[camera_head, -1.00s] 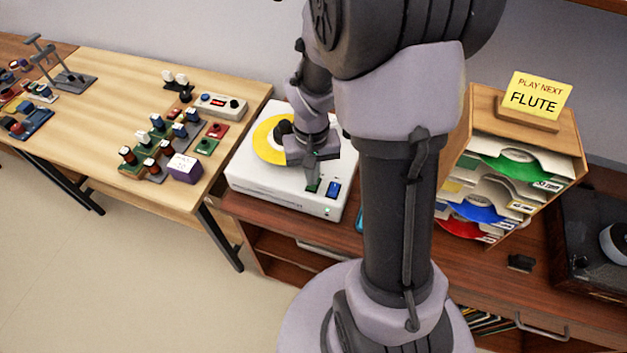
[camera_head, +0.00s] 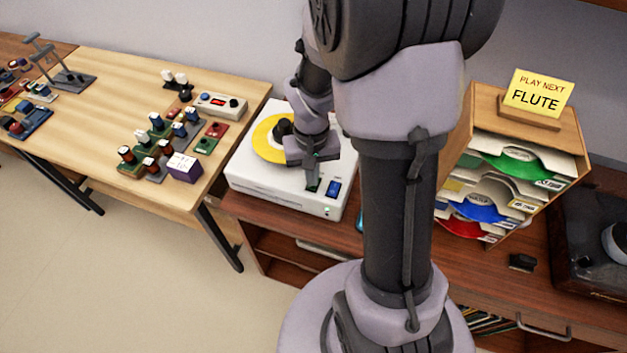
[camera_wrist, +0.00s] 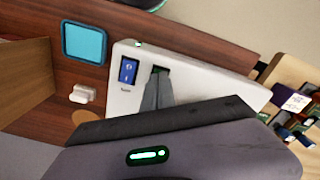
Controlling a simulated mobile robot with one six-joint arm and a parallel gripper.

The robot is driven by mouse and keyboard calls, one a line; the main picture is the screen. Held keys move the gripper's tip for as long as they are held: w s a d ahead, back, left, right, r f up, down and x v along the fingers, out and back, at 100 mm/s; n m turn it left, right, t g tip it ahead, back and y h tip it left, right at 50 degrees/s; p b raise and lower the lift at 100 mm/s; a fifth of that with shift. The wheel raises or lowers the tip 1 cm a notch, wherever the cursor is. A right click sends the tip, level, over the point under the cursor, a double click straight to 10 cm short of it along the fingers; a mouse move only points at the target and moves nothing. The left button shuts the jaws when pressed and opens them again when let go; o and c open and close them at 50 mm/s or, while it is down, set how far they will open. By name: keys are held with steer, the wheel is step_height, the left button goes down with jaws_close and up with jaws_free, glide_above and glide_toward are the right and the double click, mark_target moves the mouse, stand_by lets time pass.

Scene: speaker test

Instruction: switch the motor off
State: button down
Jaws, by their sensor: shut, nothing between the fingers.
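The white box-shaped player (camera_head: 268,194) stands on the dark wood cabinet, with a yellow disc (camera_head: 264,143) on its top. A blue rocker switch (camera_head: 333,188) sits at its front right corner, and it also shows in the wrist view (camera_wrist: 129,70) with white marks on it. A dark green slot or plate lies beside the switch. My gripper (camera_head: 312,186) is shut and empty, its fingertips down at this green part, just left of the switch. In the wrist view the grey fingers (camera_wrist: 159,82) reach the green part and hide some of it. A small green light shows on the front.
A light wood table (camera_head: 120,82) with several small blocks and switch boxes stands at left. A wooden rack (camera_head: 478,100) of sleeves with a FLUTE sign (camera_head: 536,98) stands at right. A blue square (camera_wrist: 84,43) lies near the player.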

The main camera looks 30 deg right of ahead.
steer(key=shift+f+b, duration=0.4)
steer(key=shift+f, duration=0.15)
step_height(320, 180, up, 7)
steer(key=p, duration=0.5)
steer(key=shift+p, duration=0.4)
steer(key=s+a+r+t+y+b, duration=0.2)
steer(key=s+a+r+t+b, duration=0.3)
steer(key=s+a+r, duration=0.6)
steer(key=a+r, duration=0.3)
steer(key=shift+s+a+r+t, duration=0.2)
steer(key=shift+a+t, duration=0.1)
steer(key=shift+t, duration=0.1)
steer(key=shift+d, duration=0.1)
